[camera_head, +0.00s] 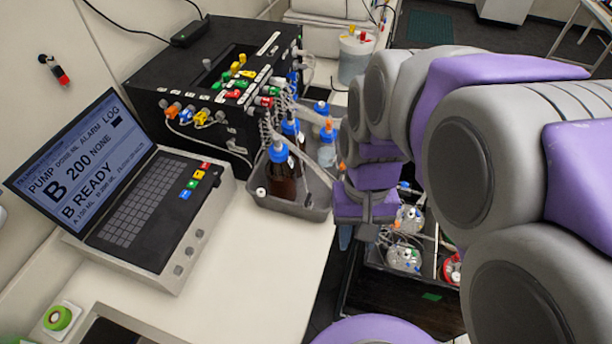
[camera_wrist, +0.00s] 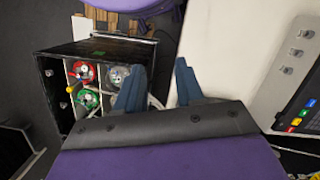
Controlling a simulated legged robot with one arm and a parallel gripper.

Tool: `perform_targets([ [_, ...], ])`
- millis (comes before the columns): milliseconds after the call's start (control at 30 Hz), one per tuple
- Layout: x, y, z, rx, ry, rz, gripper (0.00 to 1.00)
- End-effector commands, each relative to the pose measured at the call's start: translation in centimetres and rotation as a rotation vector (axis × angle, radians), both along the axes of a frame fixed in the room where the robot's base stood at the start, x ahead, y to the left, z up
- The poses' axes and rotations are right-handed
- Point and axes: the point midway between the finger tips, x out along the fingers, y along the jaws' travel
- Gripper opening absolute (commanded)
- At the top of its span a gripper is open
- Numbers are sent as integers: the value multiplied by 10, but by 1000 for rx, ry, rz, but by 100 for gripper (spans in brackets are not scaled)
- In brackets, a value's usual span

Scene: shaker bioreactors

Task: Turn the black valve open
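I cannot pick out a black valve for certain. A small wall fitting (camera_head: 54,71) with a dark body and a red end is on the pale wall at the upper left in the head view. My gripper (camera_wrist: 160,66) shows two dark blue fingers spread apart with nothing between them in the wrist view, so it is open. In the head view it points down beside the bench's right edge, far from the wall fitting, and its fingertips are mostly hidden.
A laptop-like console (camera_head: 150,210) stands on the white bench (camera_head: 240,270), near a black pump box (camera_head: 150,85) with coloured connectors. A grey tray (camera_head: 316,208) holds bottles. Below my gripper, a black crate (camera_wrist: 55,95) holds several round vessels.

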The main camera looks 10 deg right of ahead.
Motion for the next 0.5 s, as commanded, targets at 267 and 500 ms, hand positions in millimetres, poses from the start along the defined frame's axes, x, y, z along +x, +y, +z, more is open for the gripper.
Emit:
perform_targets([
  [267, 68, 3, 19, 7, 39, -84, 37],
  [500, 122, 6, 24, 13, 73, -148, 37],
])
